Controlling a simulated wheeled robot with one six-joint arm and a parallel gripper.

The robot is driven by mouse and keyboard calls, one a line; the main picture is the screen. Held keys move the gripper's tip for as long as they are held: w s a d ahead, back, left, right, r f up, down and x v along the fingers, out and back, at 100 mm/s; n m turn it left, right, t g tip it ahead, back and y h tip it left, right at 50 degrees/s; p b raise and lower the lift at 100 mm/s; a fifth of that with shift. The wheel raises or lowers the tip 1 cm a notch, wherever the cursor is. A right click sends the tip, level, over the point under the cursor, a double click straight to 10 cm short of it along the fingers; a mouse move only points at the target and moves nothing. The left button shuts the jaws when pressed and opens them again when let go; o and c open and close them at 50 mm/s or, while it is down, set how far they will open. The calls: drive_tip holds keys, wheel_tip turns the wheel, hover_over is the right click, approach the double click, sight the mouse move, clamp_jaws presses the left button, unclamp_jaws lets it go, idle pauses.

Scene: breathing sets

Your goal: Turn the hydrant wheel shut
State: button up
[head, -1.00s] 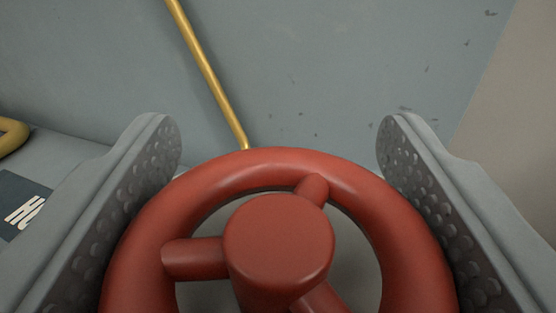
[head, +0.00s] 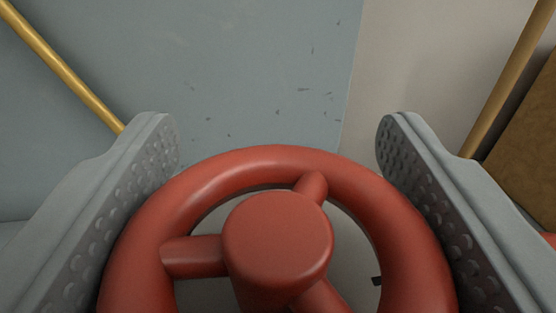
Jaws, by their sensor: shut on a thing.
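The red hydrant wheel (head: 275,160) fills the lower middle of the head view. It has a thick round rim, a round hub (head: 277,238) and three visible spokes. The lower part of the rim is cut off by the picture's edge. My gripper (head: 277,150) straddles the wheel, with one grey studded finger at the left of the rim and one at the right. The fingers are shut on the rim from both sides; the contact low down is partly out of the picture.
A blue-grey panel (head: 230,75) stands behind the wheel, with a pale surface (head: 400,80) to its right. A yellow rod (head: 65,67) slants at the upper left. A tan pole (head: 510,80) and a brown panel (head: 528,150) are at the right.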

drive_tip(key=m+h, duration=0.1)
drive_tip(key=h, duration=0.1)
drive_tip(key=m+g+h, duration=0.1)
drive_tip(key=m+h, duration=0.1)
drive_tip(key=h, duration=0.1)
drive_tip(key=m+h, duration=0.2)
drive_tip(key=h, duration=0.1)
drive_tip(key=shift+d, duration=0.4)
drive_tip(key=shift+r+m+g+h, duration=0.1)
drive_tip(key=shift+m+g+h, duration=0.2)
drive_tip(key=shift+m+h, duration=0.1)
drive_tip(key=o, duration=1)
drive_tip(key=shift+s, duration=0.1)
drive_tip(key=v, duration=1.2)
